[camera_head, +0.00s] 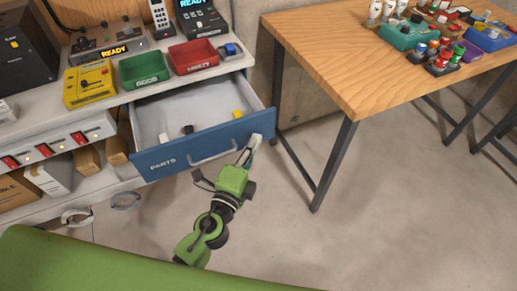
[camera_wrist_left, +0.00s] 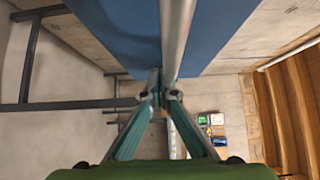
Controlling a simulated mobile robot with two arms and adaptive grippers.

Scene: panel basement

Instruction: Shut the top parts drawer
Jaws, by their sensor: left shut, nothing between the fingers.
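The top parts drawer (camera_head: 170,160) is pulled out from the bench, with its blue front, the word PARTS and a grey bar handle (camera_head: 213,157). A few small parts, including a yellow one, lie on its pale floor. My left gripper (camera_head: 254,142) is shut and empty at the right part of the drawer front, right of the handle. In the left wrist view, its fingertips (camera_wrist_left: 162,88) are close together near the blue front (camera_wrist_left: 220,35) and the handle bar (camera_wrist_left: 175,35). I cannot tell if they touch. My right gripper is not in view.
Yellow (camera_head: 90,84), green (camera_head: 145,68) and red (camera_head: 194,56) bins stand on the bench top above the drawer. A wooden table (camera_head: 340,60) with dark legs and small items stands at the right. Open floor (camera_head: 400,200) lies right of my arm.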

